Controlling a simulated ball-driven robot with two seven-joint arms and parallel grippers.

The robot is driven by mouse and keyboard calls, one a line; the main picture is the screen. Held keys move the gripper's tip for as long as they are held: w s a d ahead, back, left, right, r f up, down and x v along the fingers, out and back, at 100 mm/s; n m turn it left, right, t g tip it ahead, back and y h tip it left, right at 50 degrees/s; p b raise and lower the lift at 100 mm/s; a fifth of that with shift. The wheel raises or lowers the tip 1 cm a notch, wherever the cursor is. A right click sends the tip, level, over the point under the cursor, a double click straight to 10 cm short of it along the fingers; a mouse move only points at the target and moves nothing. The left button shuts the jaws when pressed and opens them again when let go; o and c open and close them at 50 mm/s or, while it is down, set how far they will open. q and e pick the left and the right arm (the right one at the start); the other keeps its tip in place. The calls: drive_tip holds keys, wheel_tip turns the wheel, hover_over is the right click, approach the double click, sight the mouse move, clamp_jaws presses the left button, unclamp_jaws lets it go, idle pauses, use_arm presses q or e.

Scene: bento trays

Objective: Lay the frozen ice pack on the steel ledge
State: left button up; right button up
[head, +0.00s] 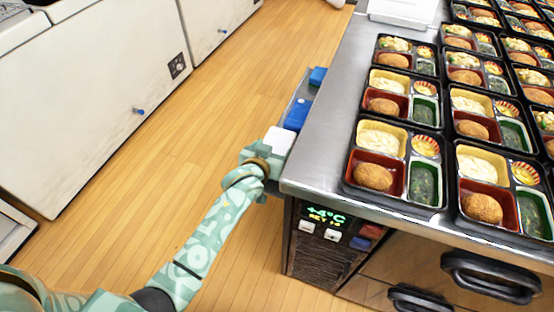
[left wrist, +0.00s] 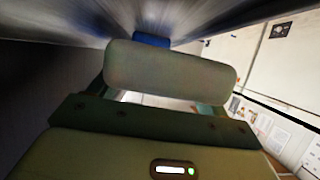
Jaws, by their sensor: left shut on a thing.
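My left gripper (head: 266,160) is shut on a pale, whitish block, the ice pack (head: 279,141), beside the counter's left edge. In the left wrist view the pack (left wrist: 170,68) looks grey-beige and spans between the fingers. The narrow steel ledge (head: 301,90) runs along the counter's left side. A blue pack (head: 297,114) lies on it just beyond the held pack, and another blue pack (head: 318,76) lies farther back. I cannot tell whether the held pack touches the ledge, as my gripper hides its underside. My right gripper is not in view.
The steel counter (head: 325,130) carries rows of filled bento trays (head: 395,203). Its front has a green +4°C display (head: 326,216) and dark handles (head: 490,277). White chest units (head: 95,95) stand at the left. The wooden floor (head: 225,110) between is clear.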

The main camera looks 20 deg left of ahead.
use_arm(q)
drive_tip(key=f+b, duration=0.2)
drive_tip(key=f, duration=0.1)
drive_tip(key=f+b, duration=0.1)
drive_tip(key=shift+w+d+f, duration=0.1)
drive_tip(key=shift+d+f, duration=0.05)
drive_tip(key=shift+d, duration=0.2)
drive_tip(key=shift+r, duration=0.3)
drive_tip(key=shift+f, duration=0.1)
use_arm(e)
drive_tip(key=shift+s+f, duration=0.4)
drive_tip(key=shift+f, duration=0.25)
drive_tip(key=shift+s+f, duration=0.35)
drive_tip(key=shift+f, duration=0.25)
use_arm(q)
drive_tip(key=o, duration=1.2)
drive_tip(key=shift+r, duration=0.2)
drive_tip(key=shift+p+v, duration=3.05)
drive_tip(key=shift+v, duration=2.9)
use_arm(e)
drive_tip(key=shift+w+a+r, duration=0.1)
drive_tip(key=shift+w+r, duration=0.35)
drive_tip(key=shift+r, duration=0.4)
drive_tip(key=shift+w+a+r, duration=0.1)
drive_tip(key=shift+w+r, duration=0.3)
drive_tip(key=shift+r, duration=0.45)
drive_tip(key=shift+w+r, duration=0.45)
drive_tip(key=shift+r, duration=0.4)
